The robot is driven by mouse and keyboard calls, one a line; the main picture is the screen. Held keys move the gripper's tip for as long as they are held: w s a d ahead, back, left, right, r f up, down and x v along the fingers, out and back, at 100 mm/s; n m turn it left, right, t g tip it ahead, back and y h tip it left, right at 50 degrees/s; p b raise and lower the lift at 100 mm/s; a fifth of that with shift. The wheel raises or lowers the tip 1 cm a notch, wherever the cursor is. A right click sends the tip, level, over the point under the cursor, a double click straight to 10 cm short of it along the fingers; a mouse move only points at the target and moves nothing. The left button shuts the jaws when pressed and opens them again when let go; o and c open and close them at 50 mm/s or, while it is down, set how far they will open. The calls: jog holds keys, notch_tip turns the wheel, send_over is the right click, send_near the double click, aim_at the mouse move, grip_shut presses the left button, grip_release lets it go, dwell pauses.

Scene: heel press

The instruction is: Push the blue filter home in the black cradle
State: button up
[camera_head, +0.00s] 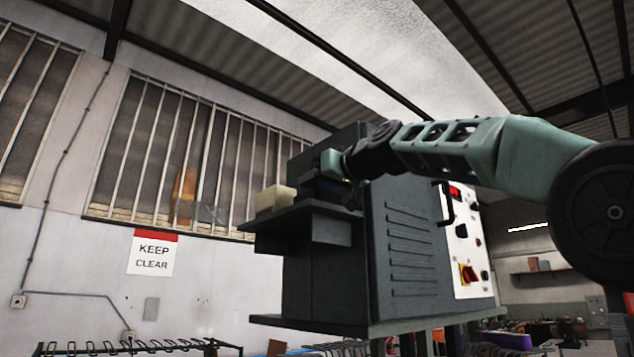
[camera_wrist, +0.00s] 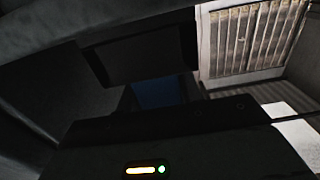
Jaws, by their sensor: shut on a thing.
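The blue filter shows only as a dark blue patch (camera_wrist: 157,93) in the wrist view, in the middle between dark parts of my gripper. In the head view my gripper (camera_head: 338,184) is over the grey machine's front shelf, at the end of my outstretched arm. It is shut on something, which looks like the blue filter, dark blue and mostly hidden. The black cradle cannot be made out clearly; the area under my gripper is in deep shadow. I cannot tell how far the filter sits in it.
The grey machine (camera_head: 335,270) has a dark shelf (camera_head: 290,218) at its front. A cream block (camera_head: 275,199) stands on the shelf left of my gripper. A control panel (camera_head: 468,240) with a red switch is on the machine's right side. A "KEEP CLEAR" sign (camera_head: 153,253) hangs on the wall.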

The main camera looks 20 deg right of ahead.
jog(key=o, duration=1.1)
jog(key=shift+c, duration=0.2)
jog(key=b+v, duration=0.7)
jog(key=v, duration=1)
jog(key=shift+s, duration=0.2)
jog(key=shift+d+f, duration=0.1)
